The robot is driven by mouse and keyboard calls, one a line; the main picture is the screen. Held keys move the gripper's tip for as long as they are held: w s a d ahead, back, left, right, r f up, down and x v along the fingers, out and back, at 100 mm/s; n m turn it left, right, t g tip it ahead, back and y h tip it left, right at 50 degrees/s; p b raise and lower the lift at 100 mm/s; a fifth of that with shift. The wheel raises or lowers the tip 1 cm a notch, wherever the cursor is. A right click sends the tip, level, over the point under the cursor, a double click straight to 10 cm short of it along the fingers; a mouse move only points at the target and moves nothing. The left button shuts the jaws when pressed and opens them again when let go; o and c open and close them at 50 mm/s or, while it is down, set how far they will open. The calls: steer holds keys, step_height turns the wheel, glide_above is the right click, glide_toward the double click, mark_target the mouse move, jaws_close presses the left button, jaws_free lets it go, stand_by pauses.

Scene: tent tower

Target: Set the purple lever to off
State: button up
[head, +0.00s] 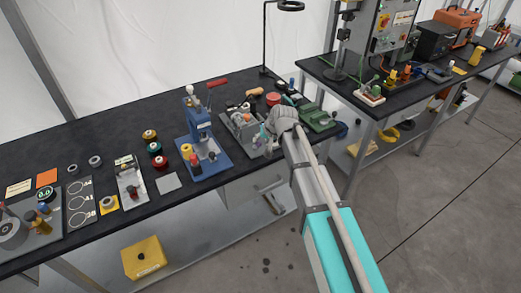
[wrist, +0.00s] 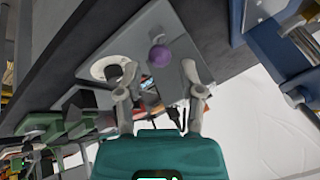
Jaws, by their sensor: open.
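The purple lever shows in the wrist view as a round purple knob (wrist: 160,55) on a grey panel (wrist: 152,20). My gripper (wrist: 160,94) is open, with a finger to each side of the picture and nothing clearly held between them. The knob lies beyond the fingertips and between their lines; I cannot tell the exact gap. In the head view my gripper (head: 266,138) is over the workbench, beside a grey device (head: 241,126). My arm hides part of that spot, and the lever's setting and any labels cannot be read.
A white round part (wrist: 105,68) sits on the panel near the left finger. In the head view a blue press (head: 202,140) stands left of my gripper and a green tray (head: 317,118) lies to its right. Several spools and small parts cover the black bench (head: 110,128).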

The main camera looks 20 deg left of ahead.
mark_target(258, 145)
steer(key=shift+b+x, duration=1.65)
steer(key=shift+x, duration=0.6)
